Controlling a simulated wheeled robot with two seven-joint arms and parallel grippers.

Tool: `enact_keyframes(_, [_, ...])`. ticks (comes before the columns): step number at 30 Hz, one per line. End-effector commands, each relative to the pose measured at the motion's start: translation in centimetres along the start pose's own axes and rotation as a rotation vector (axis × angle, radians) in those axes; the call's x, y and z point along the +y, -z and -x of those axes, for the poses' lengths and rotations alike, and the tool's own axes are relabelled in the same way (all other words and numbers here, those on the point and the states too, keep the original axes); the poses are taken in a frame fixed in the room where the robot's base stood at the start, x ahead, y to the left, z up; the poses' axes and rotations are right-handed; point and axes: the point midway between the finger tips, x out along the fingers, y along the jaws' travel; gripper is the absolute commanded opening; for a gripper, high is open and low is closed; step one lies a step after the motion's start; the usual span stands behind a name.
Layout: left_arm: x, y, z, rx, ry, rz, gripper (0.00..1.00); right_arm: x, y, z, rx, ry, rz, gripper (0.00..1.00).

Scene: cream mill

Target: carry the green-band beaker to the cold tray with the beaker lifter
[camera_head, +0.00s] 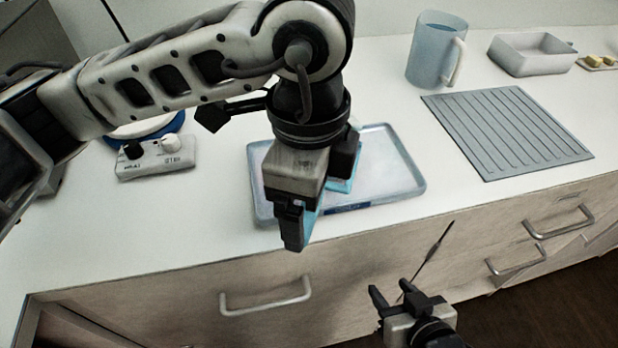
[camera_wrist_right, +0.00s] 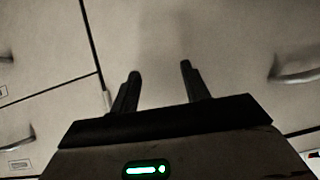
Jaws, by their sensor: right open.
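My left gripper (camera_head: 293,228) points down over the front of a shallow pale tray (camera_head: 405,188) with a blue label, likely the cold tray. Light-blue patches (camera_head: 342,183) show beside its jaws; I cannot tell whether they belong to something held. My right gripper (camera_head: 390,289) is open and empty, in front of the drawers and below the counter edge. Its two spread fingers also show in the right wrist view (camera_wrist_right: 160,72), with only drawer fronts beyond. I cannot make out a green-band beaker or the beaker lifter; the left arm hides part of the counter.
A control box (camera_head: 156,160) with knobs stands at left, by a round blue-rimmed device (camera_head: 180,122). A grey ribbed mat (camera_head: 508,132), a blue jug (camera_head: 432,50) and a white basin (camera_head: 532,54) are at right. Drawer handles (camera_head: 265,300) stick out below the counter.

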Motion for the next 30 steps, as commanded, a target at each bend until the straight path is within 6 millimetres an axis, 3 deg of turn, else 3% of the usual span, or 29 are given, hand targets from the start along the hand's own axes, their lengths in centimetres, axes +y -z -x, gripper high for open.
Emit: enact_keyframes(30, [1.5, 0.0, 0.3, 0.002, -0.001, -0.005, 0.62, 0.7, 1.8, 2.1, -0.044, -0.033, 0.042, 0.46])
